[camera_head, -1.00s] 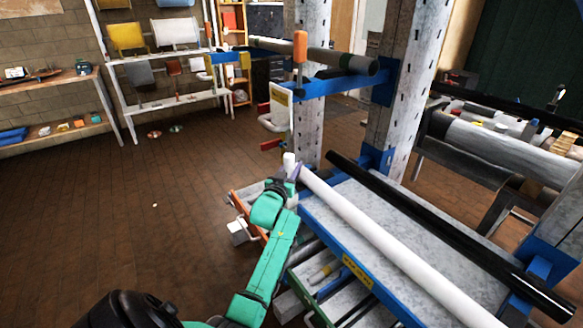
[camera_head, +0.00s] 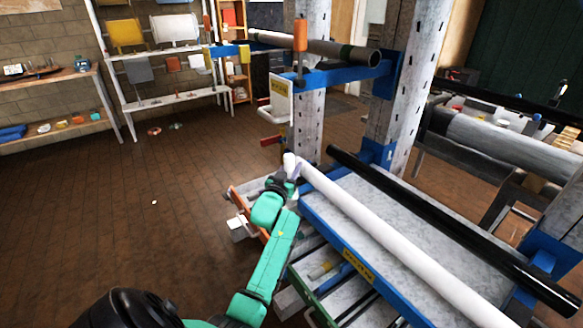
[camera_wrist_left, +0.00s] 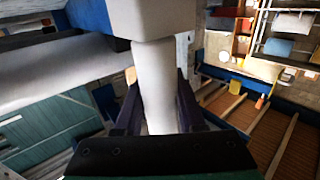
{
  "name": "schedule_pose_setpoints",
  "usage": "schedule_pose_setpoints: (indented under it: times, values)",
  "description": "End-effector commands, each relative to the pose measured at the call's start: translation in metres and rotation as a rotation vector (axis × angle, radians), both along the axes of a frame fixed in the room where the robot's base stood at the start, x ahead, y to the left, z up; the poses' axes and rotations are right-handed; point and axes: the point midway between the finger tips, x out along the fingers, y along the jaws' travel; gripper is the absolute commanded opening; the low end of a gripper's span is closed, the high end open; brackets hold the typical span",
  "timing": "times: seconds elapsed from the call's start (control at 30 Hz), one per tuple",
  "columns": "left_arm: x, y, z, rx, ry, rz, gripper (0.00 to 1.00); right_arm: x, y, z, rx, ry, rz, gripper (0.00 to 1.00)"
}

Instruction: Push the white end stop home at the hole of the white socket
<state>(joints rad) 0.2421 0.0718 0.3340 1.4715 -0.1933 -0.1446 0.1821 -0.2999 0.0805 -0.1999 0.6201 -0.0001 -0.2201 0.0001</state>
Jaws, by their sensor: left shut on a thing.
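My left gripper (camera_head: 289,178) is shut on a white piece, which I take as the white end stop (camera_head: 290,160); its pale end sticks up above the fingers. In the left wrist view the gripper (camera_wrist_left: 158,115) has its dark fingers on both sides of the white round shaft (camera_wrist_left: 153,80). The shaft meets a wider white block (camera_wrist_left: 165,18) at the top; I cannot tell whether this block is the socket or part of the stop. The hole is hidden. A white bracket (camera_head: 281,97) with a yellow label hangs beyond the gripper. My right gripper is out of view.
A long white pole (camera_head: 390,235) lies on the blue-edged rack, its left end close to my gripper. A black pole (camera_head: 440,220) lies behind it. Grey posts (camera_head: 405,75) and a blue crossbar (camera_head: 340,77) stand beyond.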

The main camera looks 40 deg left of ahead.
Motion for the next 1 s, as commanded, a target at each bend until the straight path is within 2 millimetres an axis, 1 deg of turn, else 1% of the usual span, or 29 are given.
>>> schedule_pose_setpoints:
  times: [0.03, 0.07, 0.1, 0.13, 0.43, 0.57, 0.67, 0.77, 1.0]
  values:
    - [0.000, 0.000, -0.002, 0.000, -0.001, 0.000, 0.00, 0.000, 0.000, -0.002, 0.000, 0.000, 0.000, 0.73]
    - [0.000, 0.000, 0.000, 0.000, -0.001, 0.000, 0.50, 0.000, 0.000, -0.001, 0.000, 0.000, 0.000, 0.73]
    - [0.000, 0.000, 0.000, 0.000, -0.001, 0.000, 0.65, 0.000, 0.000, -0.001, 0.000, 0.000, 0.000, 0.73]
    - [0.000, 0.000, 0.000, 0.000, -0.001, 0.000, 0.73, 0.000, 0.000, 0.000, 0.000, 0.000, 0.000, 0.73]
    - [0.000, 0.000, -0.001, 0.000, 0.001, 0.000, 0.73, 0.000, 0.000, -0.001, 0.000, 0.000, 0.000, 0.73]
    - [-0.007, -0.003, -0.002, -0.001, 0.002, 0.000, 0.73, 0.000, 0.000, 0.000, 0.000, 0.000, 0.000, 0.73]
    - [-0.022, -0.009, -0.003, -0.002, 0.002, -0.001, 0.73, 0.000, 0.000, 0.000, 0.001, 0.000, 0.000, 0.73]
    - [-0.045, -0.018, -0.004, -0.001, 0.004, -0.001, 0.73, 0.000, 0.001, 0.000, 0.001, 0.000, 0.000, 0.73]
    - [-0.106, -0.041, -0.005, -0.001, 0.004, 0.000, 0.73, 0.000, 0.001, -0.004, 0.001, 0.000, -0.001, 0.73]
